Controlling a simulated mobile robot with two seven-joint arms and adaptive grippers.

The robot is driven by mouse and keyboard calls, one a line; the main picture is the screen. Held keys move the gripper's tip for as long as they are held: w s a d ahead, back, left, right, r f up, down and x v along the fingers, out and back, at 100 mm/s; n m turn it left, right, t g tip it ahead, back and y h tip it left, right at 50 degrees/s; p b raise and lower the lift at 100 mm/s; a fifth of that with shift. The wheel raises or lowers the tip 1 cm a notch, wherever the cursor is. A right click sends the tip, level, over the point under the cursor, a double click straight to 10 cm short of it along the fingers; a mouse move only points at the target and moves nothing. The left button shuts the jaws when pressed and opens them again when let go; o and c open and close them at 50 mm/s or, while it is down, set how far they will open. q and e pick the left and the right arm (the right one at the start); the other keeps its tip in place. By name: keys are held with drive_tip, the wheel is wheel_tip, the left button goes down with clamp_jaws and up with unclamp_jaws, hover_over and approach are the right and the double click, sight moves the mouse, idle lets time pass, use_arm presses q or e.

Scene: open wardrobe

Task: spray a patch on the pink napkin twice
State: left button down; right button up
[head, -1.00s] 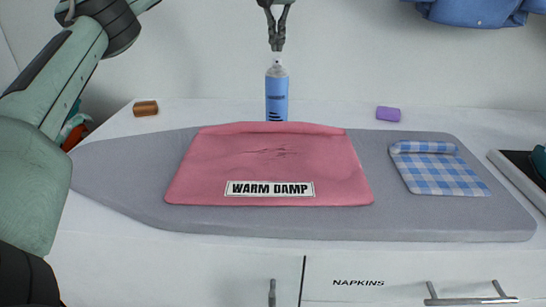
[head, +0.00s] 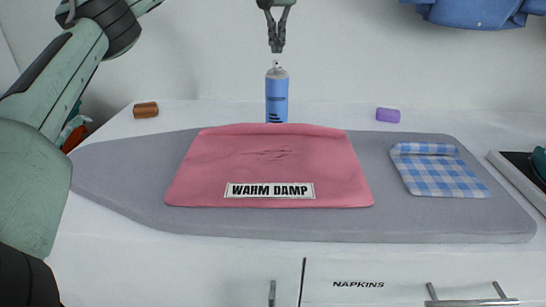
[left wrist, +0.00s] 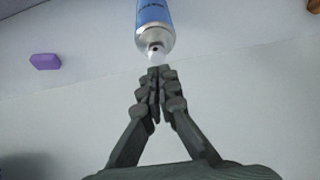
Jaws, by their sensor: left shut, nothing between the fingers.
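The pink napkin (head: 232,168) lies on a grey ironing board, with dark crease marks near its middle and a "WARM DAMP" label at its front edge. A blue spray can (head: 277,92) with a silver top and white nozzle stands upright behind the napkin. My left gripper (head: 277,48) is shut and empty, pointing down just above the can's nozzle. In the left wrist view, the shut fingertips (left wrist: 155,72) are at the nozzle of the can (left wrist: 153,17); I cannot tell whether they touch it. My right gripper is not in view.
The grey ironing board (head: 120,170) also carries a blue checked cloth (head: 440,175) at the right. A brown spool-like piece (head: 146,110) and a purple block (head: 388,115) lie behind the board. Blue fabric (head: 475,12) hangs at the upper right. A dark tray (head: 520,170) stands at the right edge.

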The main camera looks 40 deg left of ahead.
use_arm(q)
drive_tip(key=shift+f, duration=0.1)
idle(0.3)
drive_tip(key=shift+f+b, duration=0.45)
drive_tip(key=shift+f, duration=0.6)
drive_tip(key=shift+r, duration=0.15)
drive_tip(key=shift+r+p, duration=1)
drive_tip(key=shift+p, duration=0.15)
drive_tip(key=shift+f, duration=0.1)
